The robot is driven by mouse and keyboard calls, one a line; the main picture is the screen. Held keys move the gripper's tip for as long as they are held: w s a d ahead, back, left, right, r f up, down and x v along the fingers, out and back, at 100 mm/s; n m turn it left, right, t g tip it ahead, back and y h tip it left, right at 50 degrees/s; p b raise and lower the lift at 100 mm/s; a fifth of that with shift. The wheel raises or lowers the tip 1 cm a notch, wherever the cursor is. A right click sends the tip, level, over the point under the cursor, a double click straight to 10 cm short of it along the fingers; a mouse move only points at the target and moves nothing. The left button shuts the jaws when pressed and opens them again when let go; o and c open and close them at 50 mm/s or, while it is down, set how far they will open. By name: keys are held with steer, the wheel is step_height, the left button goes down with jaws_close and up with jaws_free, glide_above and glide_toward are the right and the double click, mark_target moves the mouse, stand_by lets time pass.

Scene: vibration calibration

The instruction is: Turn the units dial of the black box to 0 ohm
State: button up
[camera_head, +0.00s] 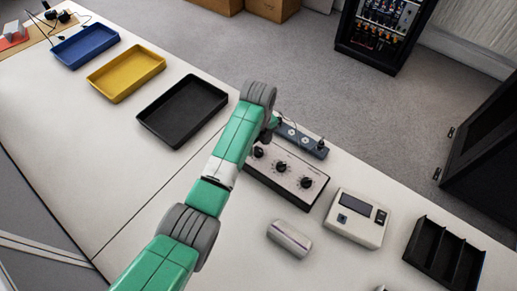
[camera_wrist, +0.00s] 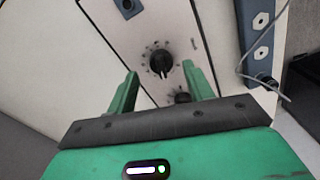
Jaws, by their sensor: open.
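The black box (camera_head: 291,188) is a black-sided case with a light top panel and a row of black dials, on the white table right of my arm in the head view. A near-end dial (camera_head: 307,182) and a middle dial (camera_head: 282,167) show there. In the wrist view one dial (camera_wrist: 160,62), ringed by small marks, lies between my fingertips in the picture. A second dial (camera_wrist: 182,97) shows nearer the palm. My gripper (camera_wrist: 160,70) is open and empty above the panel, with no clear contact. The labels and pointer settings are too small to read.
A dark blue strip with sockets (camera_head: 300,138) lies behind the box, with a cable nearby. A white meter (camera_head: 357,218), a small pale case (camera_head: 289,238) and a black divided tray (camera_head: 445,252) stand to the right. Black, yellow and blue trays are at left.

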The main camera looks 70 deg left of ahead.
step_height(320, 180, down, 2)
steer(key=shift+f, duration=0.2)
steer(key=shift+w, duration=0.1)
steer(key=c, duration=1)
steer(key=shift+r, duration=0.1)
steer(key=shift+r, duration=0.1)
